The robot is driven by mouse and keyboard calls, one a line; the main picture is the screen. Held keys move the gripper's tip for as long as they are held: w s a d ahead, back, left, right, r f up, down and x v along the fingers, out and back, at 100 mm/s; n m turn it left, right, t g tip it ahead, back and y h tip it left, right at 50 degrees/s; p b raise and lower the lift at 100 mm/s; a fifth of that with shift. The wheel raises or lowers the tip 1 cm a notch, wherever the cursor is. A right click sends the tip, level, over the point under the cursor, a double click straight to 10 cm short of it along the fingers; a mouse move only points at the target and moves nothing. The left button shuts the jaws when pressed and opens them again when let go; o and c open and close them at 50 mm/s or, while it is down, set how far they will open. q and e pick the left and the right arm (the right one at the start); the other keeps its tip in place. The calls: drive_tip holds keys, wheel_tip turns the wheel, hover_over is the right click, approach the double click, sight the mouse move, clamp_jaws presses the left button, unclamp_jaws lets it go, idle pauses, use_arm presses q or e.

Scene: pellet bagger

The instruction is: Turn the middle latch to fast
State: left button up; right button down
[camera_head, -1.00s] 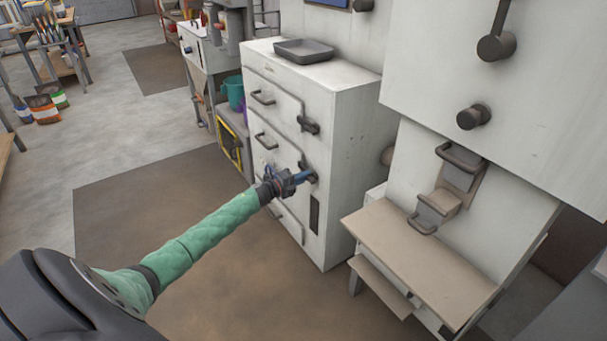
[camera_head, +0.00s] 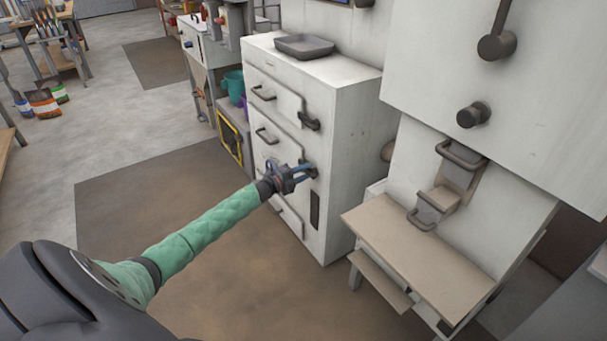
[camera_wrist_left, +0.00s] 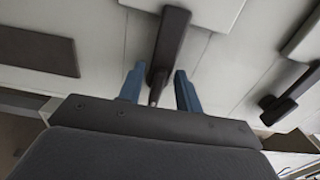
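The middle latch (camera_head: 314,173) is a dark lever on the front edge of the white cabinet (camera_head: 345,150), beside the middle door. In the head view my left gripper (camera_head: 305,172) is at this latch and covers most of it. In the left wrist view the latch lever (camera_wrist_left: 170,45) lies between the two blue fingers of my left gripper (camera_wrist_left: 160,72). The fingers stand apart, one on each side, with gaps to the lever. The upper latch (camera_head: 309,122) sits higher on the same edge. My right gripper is not in view.
A dark upright plate (camera_head: 315,209) is below the middle latch. Door handles (camera_head: 266,136) stick out on the cabinet front. A grey tray (camera_head: 304,47) lies on top. A machine with a small bench (camera_head: 420,255) stands at the right.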

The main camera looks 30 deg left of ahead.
use_arm(q)
drive_tip(key=shift+s, duration=0.1)
drive_tip(key=v, duration=0.7)
drive_tip(key=shift+s, duration=0.25)
drive_tip(key=shift+a, duration=0.1)
idle(0.5)
